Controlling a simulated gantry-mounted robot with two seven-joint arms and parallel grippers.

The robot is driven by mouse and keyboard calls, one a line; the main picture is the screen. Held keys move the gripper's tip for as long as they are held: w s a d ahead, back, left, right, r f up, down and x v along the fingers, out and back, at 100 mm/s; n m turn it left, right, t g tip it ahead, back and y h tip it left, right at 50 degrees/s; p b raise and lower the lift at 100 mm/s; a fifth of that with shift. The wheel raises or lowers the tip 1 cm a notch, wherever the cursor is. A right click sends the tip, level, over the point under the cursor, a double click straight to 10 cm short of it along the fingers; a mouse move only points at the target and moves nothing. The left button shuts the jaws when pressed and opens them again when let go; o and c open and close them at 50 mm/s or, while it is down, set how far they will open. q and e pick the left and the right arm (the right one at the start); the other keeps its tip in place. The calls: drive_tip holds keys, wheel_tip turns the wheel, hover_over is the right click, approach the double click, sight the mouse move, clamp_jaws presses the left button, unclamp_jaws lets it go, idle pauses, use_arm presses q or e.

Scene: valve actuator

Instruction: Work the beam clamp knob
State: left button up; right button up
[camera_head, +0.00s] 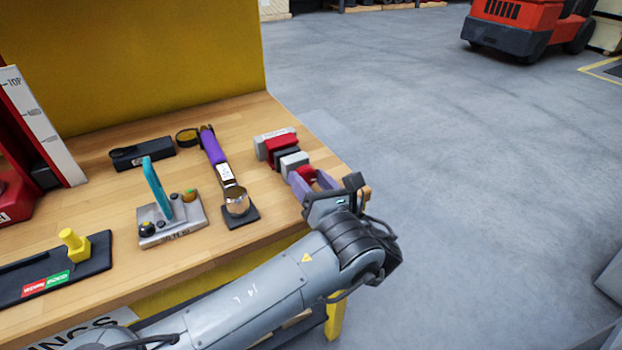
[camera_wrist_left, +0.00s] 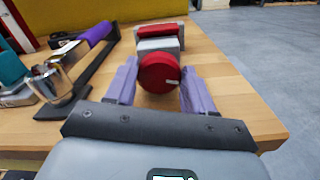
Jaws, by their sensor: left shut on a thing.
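The beam clamp (camera_head: 280,147) is a row of red, grey and dark blocks near the table's right edge. Its round red knob (camera_wrist_left: 157,72) faces my left wrist camera and carries a small white mark at its lower right. In the head view the knob (camera_head: 306,173) is partly covered by my gripper. My left gripper (camera_head: 311,180) comes in from the front right, with its purple fingers on either side of the knob, shut on it. In the left wrist view the fingers (camera_wrist_left: 160,85) flank the knob. My right gripper is out of view.
Left of the clamp lies a purple-handled tool (camera_head: 213,148) with a metal cup (camera_head: 236,202). Further left are a grey block with a teal lever (camera_head: 158,188) and a yellow knob on a black plate (camera_head: 74,244). A yellow panel (camera_head: 130,60) stands behind. Floor is open on the right.

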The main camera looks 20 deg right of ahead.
use_arm(q)
drive_tip(key=o, duration=1)
drive_tip(key=shift+o, duration=0.2)
drive_tip(key=shift+s+p, duration=0.4)
drive_tip(key=shift+s, duration=0.25)
drive_tip(key=s+p, duration=0.3)
drive_tip(key=s, duration=0.6)
drive_tip(key=shift+s+d, duration=0.25)
drive_tip(key=shift+d, duration=0.15)
